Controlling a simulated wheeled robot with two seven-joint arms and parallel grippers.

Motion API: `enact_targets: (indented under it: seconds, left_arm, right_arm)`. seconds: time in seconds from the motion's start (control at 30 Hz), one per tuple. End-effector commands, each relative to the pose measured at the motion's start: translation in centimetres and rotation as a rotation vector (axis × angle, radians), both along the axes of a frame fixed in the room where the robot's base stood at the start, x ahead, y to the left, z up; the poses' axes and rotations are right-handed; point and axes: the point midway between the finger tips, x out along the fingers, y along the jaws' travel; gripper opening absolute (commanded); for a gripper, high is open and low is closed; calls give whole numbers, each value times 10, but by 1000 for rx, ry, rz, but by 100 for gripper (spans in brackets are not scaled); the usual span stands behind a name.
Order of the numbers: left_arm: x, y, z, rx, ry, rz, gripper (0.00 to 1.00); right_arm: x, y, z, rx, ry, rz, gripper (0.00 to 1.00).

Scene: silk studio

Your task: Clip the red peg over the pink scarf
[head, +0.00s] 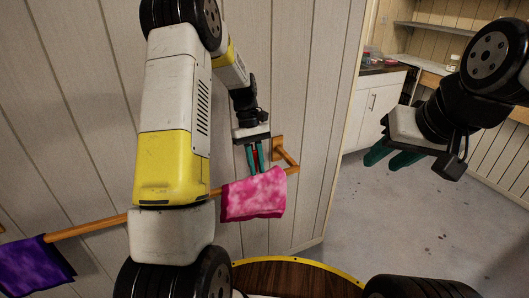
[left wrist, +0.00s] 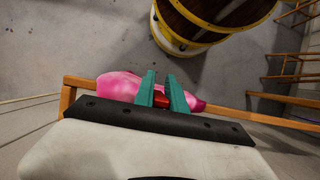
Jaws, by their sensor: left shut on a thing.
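The pink scarf (head: 253,197) hangs over a wooden rail (head: 87,227) on the panelled wall. My left gripper (head: 253,162) is just above the scarf at the rail, with its green fingers pointing down, shut on the red peg (head: 256,158). The peg shows as a small red piece between the fingers, mostly hidden by them. In the left wrist view, the peg (left wrist: 161,101) sits between the fingertips, in front of the scarf (left wrist: 118,86). I cannot tell whether the peg touches the scarf. My right gripper (head: 393,158) is open and empty, away to the right.
A purple scarf (head: 35,266) hangs on the rail at the far left. The rail's end bracket (head: 282,150) is just right of my left gripper. A round wooden top with a yellow rim (head: 290,280) stands below. Open floor (head: 400,230) lies to the right.

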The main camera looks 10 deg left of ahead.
Motion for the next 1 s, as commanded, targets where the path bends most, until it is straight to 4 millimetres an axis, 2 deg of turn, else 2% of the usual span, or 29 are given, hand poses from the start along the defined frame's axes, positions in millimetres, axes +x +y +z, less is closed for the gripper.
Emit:
enact_targets:
  seconds: [1.0]
  left_arm:
    - [0,0,-62,1,2,1,0]
  right_arm:
    - [0,0,0,0,0,0,36]
